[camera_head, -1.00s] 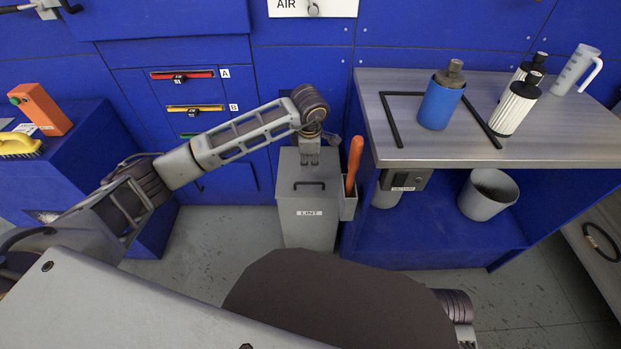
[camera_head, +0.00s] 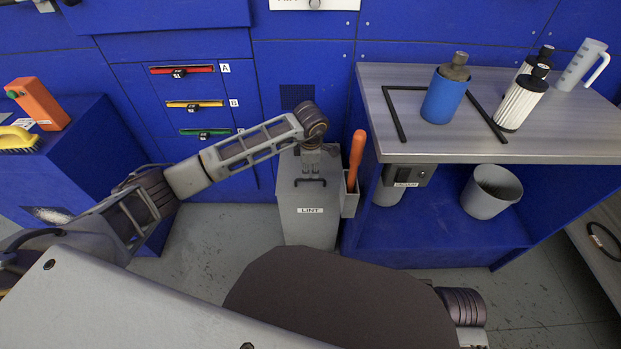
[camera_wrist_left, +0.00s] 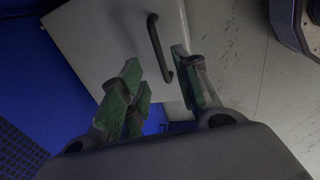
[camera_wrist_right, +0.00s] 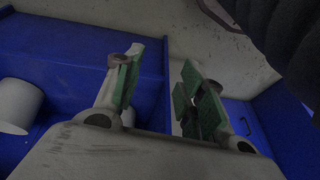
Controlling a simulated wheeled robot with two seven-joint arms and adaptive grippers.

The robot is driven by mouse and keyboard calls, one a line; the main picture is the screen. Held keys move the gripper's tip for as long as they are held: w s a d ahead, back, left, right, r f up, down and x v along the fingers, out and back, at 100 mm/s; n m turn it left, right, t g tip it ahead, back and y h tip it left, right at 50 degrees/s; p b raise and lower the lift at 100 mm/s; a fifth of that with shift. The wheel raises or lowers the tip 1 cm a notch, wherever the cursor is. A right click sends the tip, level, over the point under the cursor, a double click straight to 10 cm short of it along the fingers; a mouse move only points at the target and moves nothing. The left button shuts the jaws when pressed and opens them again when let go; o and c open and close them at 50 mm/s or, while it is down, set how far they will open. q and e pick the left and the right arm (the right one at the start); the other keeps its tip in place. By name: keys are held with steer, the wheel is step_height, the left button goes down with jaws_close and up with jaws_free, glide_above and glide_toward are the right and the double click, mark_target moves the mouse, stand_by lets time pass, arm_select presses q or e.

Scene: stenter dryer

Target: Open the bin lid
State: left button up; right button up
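The grey bin (camera_head: 308,222) labelled LINT stands on the floor against the blue machine, with its lid (camera_head: 290,165) shut. A dark bar handle (camera_head: 311,183) is on the lid; it also shows in the left wrist view (camera_wrist_left: 157,45). My left gripper (camera_head: 311,172) points down just above the lid at the handle. In the left wrist view its green-padded fingers (camera_wrist_left: 158,88) are apart, with the handle's near end between or just ahead of them; contact cannot be told. My right gripper (camera_wrist_right: 162,90) is open and empty, and its fingers are hidden in the head view.
A holder (camera_head: 350,203) with an orange-handled tool (camera_head: 356,155) is beside the bin's right side. A workbench (camera_head: 450,148) with a blue canister (camera_head: 444,95) and white filters stands to the right. A blue block (camera_head: 75,165) is at left. Floor before the bin is clear.

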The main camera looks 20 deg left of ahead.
mark_target(311, 180)
arm_select(q)
steer(key=f, duration=0.2)
steer(key=w+f+b, duration=0.1)
steer(key=f, duration=0.1)
steer(key=shift+a+f, duration=0.15)
steer(key=shift+f, duration=0.1)
steer(key=shift+w+f+b, duration=0.1)
steer(key=shift+f+b, duration=0.2)
steer(key=shift+f, duration=0.6)
arm_select(e)
steer(key=shift+a+f, duration=0.25)
steer(key=shift+f, duration=0.25)
steer(key=shift+a+f, duration=0.2)
steer(key=shift+f, duration=0.3)
steer(key=shift+w+r+t, duration=0.1)
steer(key=shift+r+t, duration=0.05)
steer(key=shift+t, duration=0.15)
arm_select(q)
jaws_close()
arm_select(e)
steer(key=shift+a+r+y, duration=0.1)
steer(key=shift+y, duration=0.2)
